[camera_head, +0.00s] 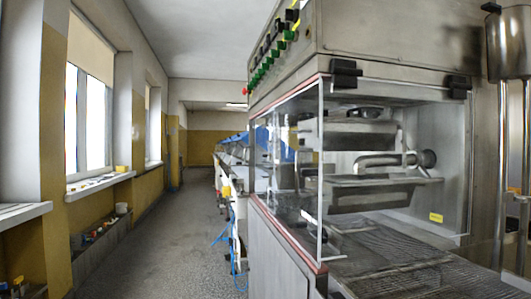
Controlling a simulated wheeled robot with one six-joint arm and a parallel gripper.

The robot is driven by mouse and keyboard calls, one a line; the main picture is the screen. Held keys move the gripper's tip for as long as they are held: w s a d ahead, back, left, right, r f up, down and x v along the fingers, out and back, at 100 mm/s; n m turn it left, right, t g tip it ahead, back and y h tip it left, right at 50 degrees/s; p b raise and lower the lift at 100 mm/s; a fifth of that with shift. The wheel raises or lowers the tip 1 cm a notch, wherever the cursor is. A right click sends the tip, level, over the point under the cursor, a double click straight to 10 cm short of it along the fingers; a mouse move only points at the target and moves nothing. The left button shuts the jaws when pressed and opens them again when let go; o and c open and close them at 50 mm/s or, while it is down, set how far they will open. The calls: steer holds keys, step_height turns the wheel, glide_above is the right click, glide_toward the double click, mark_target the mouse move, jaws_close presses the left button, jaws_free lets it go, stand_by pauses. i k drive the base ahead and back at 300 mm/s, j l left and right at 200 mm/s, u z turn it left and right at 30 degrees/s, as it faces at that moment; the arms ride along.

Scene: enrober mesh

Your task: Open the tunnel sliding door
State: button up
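The enrober stands at the right as a steel cabinet with a see-through enclosure. A clear side panel (287,170) with red edging along its top and bottom covers its left side. It looks closed, though its sliding edge is hard to make out. The front has a clear pane (452,165) hung below two black hinges or clamps (345,73). Inside are steel plates and a horizontal pipe (395,161). I cannot tell for certain which panel is the tunnel sliding door. My gripper is not in view.
A wire mesh belt (400,268) comes out at the lower right. A row of green and black buttons (272,52) is on the cabinet's upper left. A steel vessel (508,42) hangs at the right. The grey aisle floor (175,245) is clear; windowsills line the left wall.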

mark_target(256, 159)
steer(key=i+j, duration=0.45)
steer(key=i, duration=0.2)
steer(key=i+j+z, duration=0.1)
steer(key=i+j, duration=0.35)
steer(key=i, duration=0.2)
steer(key=i+j+z, duration=0.1)
steer(key=i+j, duration=0.4)
steer(key=i, duration=0.15)
